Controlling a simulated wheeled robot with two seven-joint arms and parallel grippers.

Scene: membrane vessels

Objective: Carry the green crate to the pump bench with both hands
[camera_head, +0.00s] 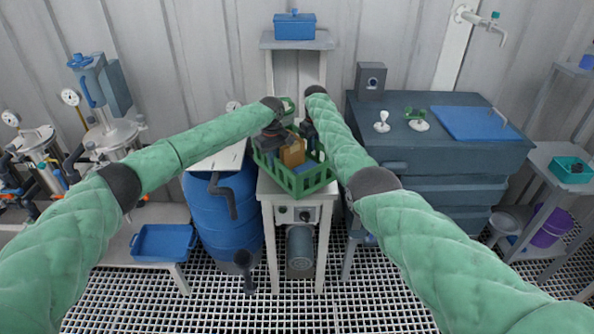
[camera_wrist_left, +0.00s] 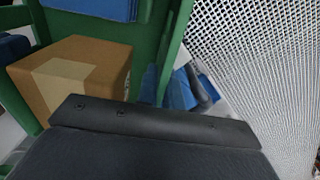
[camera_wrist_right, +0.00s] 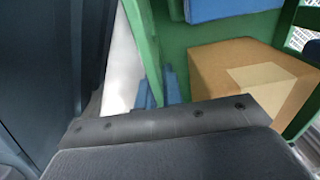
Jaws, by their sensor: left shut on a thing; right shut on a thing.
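The green crate (camera_head: 307,183) is at the pump bench (camera_head: 290,200), over its top, in the middle of the head view. I cannot tell whether its base touches the bench top. A brown cardboard box (camera_head: 293,153) and blue things lie inside it. My left gripper (camera_head: 270,138) is shut on the crate's left side, and my right gripper (camera_head: 309,133) is shut on its right side. The crate's green wall also shows in the left wrist view (camera_wrist_left: 152,50) and in the right wrist view (camera_wrist_right: 150,50). The fingertips are mostly hidden.
A blue barrel (camera_head: 225,215) stands left of the bench. A dark chest (camera_head: 440,145) with a blue board (camera_head: 475,123) stands to the right. A blue tray (camera_head: 163,243) lies on a low shelf at the left. A motor (camera_head: 300,250) sits under the bench.

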